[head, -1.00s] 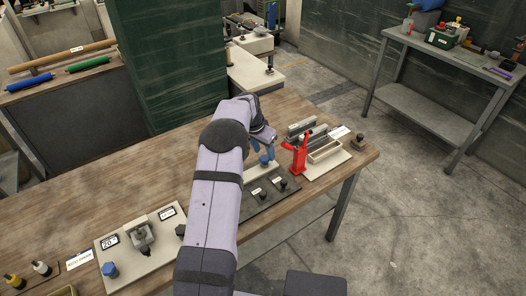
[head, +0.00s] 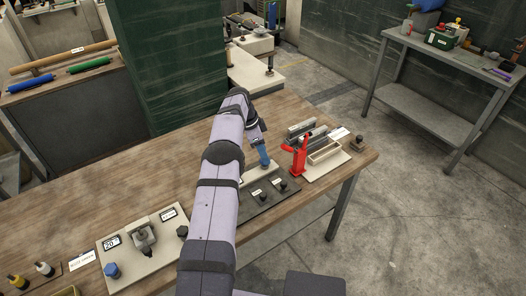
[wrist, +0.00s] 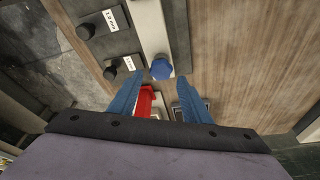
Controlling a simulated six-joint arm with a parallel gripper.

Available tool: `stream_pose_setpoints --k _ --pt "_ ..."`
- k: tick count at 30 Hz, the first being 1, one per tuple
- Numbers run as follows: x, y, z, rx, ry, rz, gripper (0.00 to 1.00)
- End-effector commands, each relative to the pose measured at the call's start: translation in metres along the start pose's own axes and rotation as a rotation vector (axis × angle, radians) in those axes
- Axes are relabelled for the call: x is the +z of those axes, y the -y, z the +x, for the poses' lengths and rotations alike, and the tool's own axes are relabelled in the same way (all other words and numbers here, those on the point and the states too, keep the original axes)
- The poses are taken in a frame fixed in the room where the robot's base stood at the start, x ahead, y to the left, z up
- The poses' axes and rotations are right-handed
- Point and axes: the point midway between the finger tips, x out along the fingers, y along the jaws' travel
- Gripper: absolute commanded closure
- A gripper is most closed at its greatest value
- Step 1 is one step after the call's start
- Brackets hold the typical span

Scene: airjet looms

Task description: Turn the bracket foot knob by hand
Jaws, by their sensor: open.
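A blue lobed knob (wrist: 161,69) stands on a pale strip in the wrist view. It lies just beyond and between my fingertips, and I see no contact. My gripper (wrist: 159,79) is open, with one blue finger to each side of the knob's near edge. In the head view my gripper (head: 265,162) points down over the pale strip, and its fingers hide the knob there. A second blue knob (head: 110,270) stands on a pale plate at the front left. No label in view tells which is the bracket foot knob.
A dark plate (head: 251,207) with two black knobs and labels adjoins the strip.

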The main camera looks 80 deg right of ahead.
Motion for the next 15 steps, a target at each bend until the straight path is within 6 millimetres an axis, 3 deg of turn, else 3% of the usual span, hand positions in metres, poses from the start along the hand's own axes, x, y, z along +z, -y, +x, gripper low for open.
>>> stream_pose_setpoints --k 15 --pt "0.005 0.0 0.017 0.0 0.0 -0.002 0.56"
